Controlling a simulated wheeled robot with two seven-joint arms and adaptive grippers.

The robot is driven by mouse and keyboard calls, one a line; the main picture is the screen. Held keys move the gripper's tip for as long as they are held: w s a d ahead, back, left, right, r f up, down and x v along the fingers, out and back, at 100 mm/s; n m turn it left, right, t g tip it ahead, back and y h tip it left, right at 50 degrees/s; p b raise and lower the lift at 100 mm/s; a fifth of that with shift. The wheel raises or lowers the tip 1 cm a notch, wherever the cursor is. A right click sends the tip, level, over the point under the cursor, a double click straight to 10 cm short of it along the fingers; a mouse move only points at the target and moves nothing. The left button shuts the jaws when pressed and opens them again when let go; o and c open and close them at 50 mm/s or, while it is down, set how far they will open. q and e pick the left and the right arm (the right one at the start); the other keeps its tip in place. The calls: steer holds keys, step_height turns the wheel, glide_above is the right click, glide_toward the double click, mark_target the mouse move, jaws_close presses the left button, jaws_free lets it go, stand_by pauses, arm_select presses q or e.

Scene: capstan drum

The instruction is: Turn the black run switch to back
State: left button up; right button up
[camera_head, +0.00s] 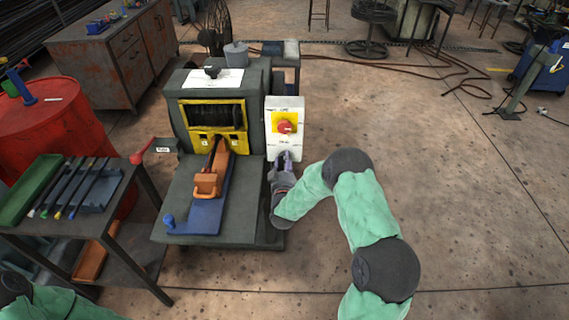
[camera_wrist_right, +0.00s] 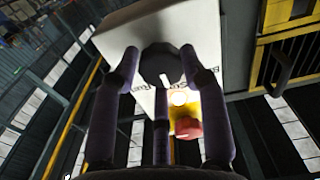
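The black run switch (camera_wrist_right: 158,66) is a round knob with a white pointer line, on a white control box (camera_wrist_right: 120,45). In the wrist view its pointer aims toward the red button (camera_wrist_right: 187,128). My right gripper (camera_wrist_right: 159,50) is open, with fingertips on either side of the knob; I cannot tell if they touch it. In the head view my right gripper (camera_head: 284,157) is at the lower end of the white box (camera_head: 273,143) and hides the switch. My left gripper is out of view.
The red button (camera_head: 286,127) on a yellow plate sits just above my right gripper. Left of the box is the dark capstan machine (camera_head: 173,88) with an orange block (camera_head: 207,185) on a blue rail. A tool table (camera_head: 62,225) and red barrel (camera_head: 45,115) stand left. Floor right is clear.

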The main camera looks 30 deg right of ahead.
steer(key=shift+f+n, duration=0.25)
steer(key=shift+n, duration=0.05)
steer(key=shift+c, duration=0.2)
steer(key=shift+s+f+n, duration=0.1)
steer(key=shift+s+n, duration=0.05)
steer(key=shift+n, duration=2.2)
steer(key=shift+s+f+n, duration=0.1)
steer(key=shift+n, duration=2.25)
steer(key=o, duration=1.1)
steer(key=shift+d, duration=0.15)
steer(key=shift+w+r, duration=0.1)
steer(key=shift+r, duration=0.15)
steer(key=v, duration=1.2)
